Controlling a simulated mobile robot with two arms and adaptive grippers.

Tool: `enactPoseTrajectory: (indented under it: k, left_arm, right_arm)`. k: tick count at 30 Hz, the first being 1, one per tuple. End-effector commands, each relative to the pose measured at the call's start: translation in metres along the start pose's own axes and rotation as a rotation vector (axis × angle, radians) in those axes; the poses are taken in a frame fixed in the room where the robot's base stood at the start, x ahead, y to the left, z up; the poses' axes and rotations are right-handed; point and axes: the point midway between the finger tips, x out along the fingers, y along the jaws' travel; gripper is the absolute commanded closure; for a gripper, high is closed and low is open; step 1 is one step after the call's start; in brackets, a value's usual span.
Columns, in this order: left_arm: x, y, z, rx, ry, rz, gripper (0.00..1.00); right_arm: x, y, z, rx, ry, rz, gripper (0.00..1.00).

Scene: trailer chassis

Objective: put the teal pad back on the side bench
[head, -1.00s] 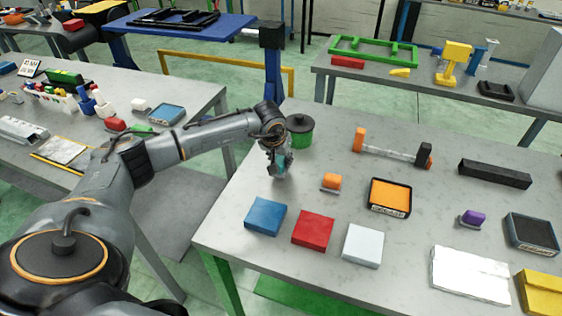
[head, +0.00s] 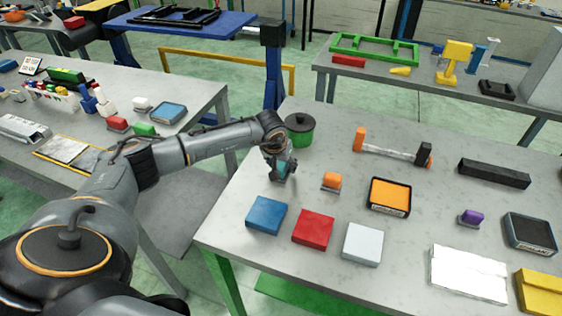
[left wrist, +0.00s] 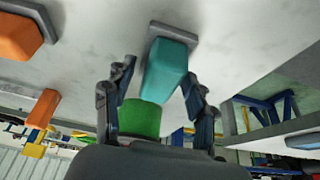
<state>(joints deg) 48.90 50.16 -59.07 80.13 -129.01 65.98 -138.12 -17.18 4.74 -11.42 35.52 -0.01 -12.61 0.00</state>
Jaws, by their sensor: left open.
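The teal pad (left wrist: 164,72) has a teal block on a flat grey base, which rests on the work table (left wrist: 240,25). It shows in the left wrist view between the spread fingers of my left gripper (left wrist: 157,76), with gaps on both sides. In the head view the left gripper (head: 283,176) is low over the table's left part and covers most of the pad. A long bench (head: 200,100) stands to the left, with a red pad (head: 117,124) and a green pad (head: 144,130) near its right edge. My right gripper is in neither view.
A green pot (head: 299,138) stands just behind the left gripper, and an orange pad (head: 331,181) is to its right. Blue (head: 266,215), red (head: 313,229) and white (head: 363,244) blocks lie in front. A floor gap separates the table from the left bench.

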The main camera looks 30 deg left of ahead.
Motion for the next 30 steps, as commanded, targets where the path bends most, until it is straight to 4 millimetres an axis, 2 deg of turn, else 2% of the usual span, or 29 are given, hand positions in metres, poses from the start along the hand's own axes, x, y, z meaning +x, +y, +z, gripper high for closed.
enactPoseTrajectory:
  k: [2, 5, 8, 15, 21, 30]
  left_arm:
    - [-0.004, 0.0, -0.002, 0.0, 0.0, 0.0, 0.44]
    - [-0.012, 0.0, -0.002, 0.001, 0.003, 0.001, 0.44]
    - [-0.029, -0.001, -0.001, 0.002, 0.005, 0.0, 0.44]
    - [-0.082, 0.0, -0.002, 0.002, 0.007, 0.001, 0.44]
    - [-0.112, 0.0, -0.001, 0.0, 0.002, 0.001, 0.44]
    - [-0.123, 0.0, -0.001, 0.0, 0.0, 0.0, 0.44]
  right_arm:
    - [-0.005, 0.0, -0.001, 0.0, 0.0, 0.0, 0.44]
    - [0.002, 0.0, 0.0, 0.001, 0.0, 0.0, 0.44]
    - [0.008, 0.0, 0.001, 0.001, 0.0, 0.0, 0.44]
    - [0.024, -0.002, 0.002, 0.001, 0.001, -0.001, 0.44]
    - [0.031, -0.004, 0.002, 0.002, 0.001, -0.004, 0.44]
    - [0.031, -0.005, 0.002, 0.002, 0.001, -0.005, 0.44]
